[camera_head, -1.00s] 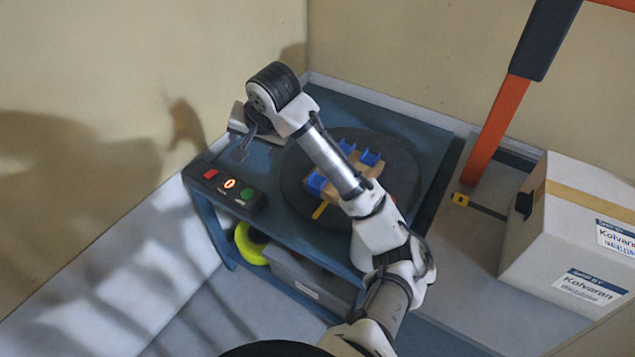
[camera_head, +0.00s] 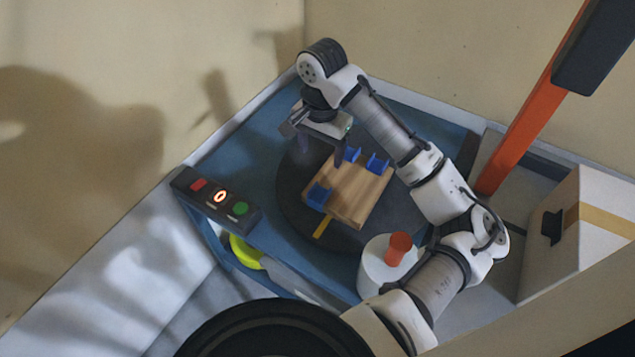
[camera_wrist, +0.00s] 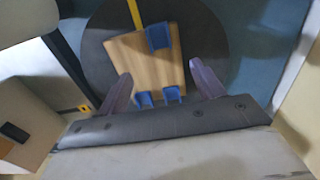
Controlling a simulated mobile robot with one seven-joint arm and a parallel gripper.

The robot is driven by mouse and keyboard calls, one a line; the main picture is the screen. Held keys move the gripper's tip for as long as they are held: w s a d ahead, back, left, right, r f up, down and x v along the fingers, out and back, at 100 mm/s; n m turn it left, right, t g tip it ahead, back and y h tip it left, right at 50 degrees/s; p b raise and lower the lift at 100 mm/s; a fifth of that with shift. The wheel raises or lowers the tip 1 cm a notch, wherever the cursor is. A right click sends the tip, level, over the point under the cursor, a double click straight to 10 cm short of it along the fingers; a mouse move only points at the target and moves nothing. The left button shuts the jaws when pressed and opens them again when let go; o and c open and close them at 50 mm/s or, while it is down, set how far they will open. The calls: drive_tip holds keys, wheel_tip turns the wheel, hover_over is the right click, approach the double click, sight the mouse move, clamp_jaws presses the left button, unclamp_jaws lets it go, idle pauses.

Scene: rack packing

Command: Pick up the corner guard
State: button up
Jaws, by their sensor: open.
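Three small blue corner guards sit on a wooden board (camera_head: 362,200) on a dark round turntable. One corner guard (camera_head: 320,195) is at the board's left corner, and two, a corner guard (camera_head: 352,155) and another corner guard (camera_head: 376,163), are along its far edge. The wrist view shows one corner guard (camera_wrist: 159,37) at the top and a pair, corner guard (camera_wrist: 145,99) and corner guard (camera_wrist: 172,94), near my gripper's base. My gripper (camera_wrist: 161,69) is open and empty above the board, its fingers pointing down near the far pair. I cannot tell any contact.
The turntable (camera_head: 295,205) stands on a blue table (camera_head: 265,130). A button panel (camera_head: 218,198) is at the table's left edge. A white cylinder with a red top (camera_head: 388,262) stands at the near side. An orange post (camera_head: 520,130) and a carton (camera_head: 570,240) are at right.

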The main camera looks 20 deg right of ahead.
hover_over(319, 195)
drive_tip(key=f, duration=0.8)
drive_tip(key=shift+d, duration=0.2)
drive_tip(key=shift+a+f+p, duration=0.15)
drive_tip(key=shift+f+p, duration=0.15)
drive_tip(key=shift+f, duration=2.4)
drive_tip(key=c, duration=1)
drive_tip(key=shift+r, duration=0.1)
drive_tip(key=shift+c, duration=0.2)
